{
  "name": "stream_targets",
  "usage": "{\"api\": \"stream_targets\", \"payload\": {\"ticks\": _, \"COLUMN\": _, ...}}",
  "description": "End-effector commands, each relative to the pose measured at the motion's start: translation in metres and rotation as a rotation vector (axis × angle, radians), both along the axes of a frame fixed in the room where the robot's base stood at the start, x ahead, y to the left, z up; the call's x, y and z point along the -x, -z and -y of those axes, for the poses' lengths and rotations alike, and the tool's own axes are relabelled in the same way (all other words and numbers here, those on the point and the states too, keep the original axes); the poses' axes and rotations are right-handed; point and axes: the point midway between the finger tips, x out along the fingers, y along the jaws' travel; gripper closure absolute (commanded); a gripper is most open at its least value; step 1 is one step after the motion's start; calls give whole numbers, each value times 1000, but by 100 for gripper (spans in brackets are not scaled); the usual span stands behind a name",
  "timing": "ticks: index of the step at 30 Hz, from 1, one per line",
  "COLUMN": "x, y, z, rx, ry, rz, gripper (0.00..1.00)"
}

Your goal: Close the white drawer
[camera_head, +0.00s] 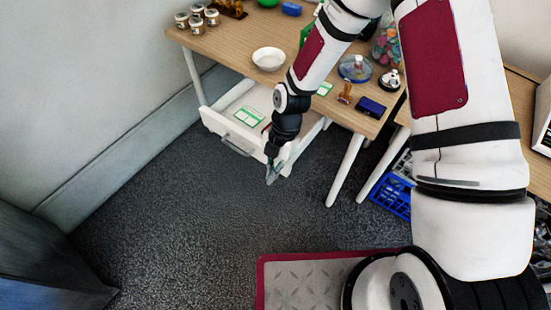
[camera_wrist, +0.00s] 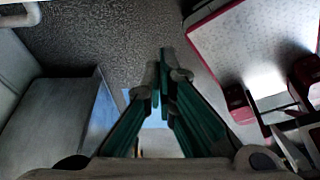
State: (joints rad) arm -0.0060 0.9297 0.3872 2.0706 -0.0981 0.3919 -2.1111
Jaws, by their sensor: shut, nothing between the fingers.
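The white drawer (camera_head: 240,139) is pulled out under the wooden table (camera_head: 235,50) in the head view. A grey handle sits on its front, and green-and-white cards lie inside it. My gripper (camera_head: 271,180) points down just in front of the drawer's right part, and overlaps its front edge in the picture. I cannot tell whether it touches the drawer. In the wrist view my gripper (camera_wrist: 162,60) has its fingers together with nothing between them. The drawer is not clearly seen in the wrist view.
On the table stand a white bowl (camera_head: 268,58), several jars (camera_head: 197,18), a stamp (camera_head: 345,92) and a dark blue box (camera_head: 371,107). A blue crate (camera_head: 391,196) is at the right under the table. Carpet in front is clear.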

Motion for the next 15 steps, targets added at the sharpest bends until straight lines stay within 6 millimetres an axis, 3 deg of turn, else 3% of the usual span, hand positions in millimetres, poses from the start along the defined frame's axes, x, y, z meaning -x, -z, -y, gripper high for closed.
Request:
{"api": "stream_targets", "payload": {"ticks": 1, "x": -12, "y": -2, "z": 8, "rx": 0, "ry": 9, "rz": 9, "gripper": 100}}
{"api": "stream_targets", "payload": {"ticks": 6, "x": -27, "y": -3, "z": 19, "rx": -1, "ry": 7, "rz": 7, "gripper": 100}}
{"api": "stream_targets", "payload": {"ticks": 15, "x": -33, "y": -3, "z": 25, "rx": 0, "ry": 5, "rz": 5, "gripper": 100}}
